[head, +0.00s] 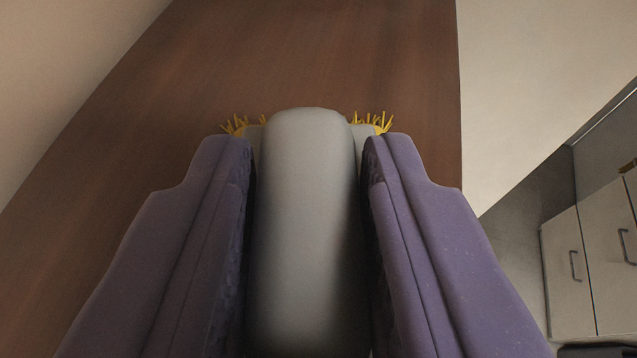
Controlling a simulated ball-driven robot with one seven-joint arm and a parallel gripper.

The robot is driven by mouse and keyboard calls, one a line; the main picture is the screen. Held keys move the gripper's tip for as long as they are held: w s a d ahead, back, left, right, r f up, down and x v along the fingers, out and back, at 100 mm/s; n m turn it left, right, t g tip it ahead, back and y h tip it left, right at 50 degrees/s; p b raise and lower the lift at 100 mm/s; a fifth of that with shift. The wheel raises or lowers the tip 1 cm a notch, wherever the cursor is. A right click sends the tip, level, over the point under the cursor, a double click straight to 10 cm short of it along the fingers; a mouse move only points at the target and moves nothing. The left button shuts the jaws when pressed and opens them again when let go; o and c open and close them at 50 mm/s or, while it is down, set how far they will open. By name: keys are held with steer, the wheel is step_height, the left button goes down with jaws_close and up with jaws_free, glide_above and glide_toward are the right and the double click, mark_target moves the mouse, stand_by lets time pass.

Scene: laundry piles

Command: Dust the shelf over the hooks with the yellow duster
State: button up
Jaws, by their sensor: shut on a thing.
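My gripper (307,150) has two purple fingers shut on the pale grey handle of the duster (305,210). The handle runs up the middle of the head view between the fingers. Yellow bristles (372,122) stick out on both sides past the handle's far end; the rest of the duster's head is hidden behind the handle and fingers. A brown wooden surface (300,60), which looks like the shelf, fills the view beyond the duster. I cannot tell whether the bristles touch it. No hooks are in view.
A pale wall (540,70) lies right of the wooden surface, and another pale surface (60,70) lies to its left. White cabinets (590,265) with grey handles stand at the lower right. The visible wood beyond the duster is bare.

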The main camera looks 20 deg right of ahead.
steer(key=shift+s+a+b, duration=0.45)
steer(key=shift+s+a, duration=0.35)
steer(key=shift+s, duration=0.1)
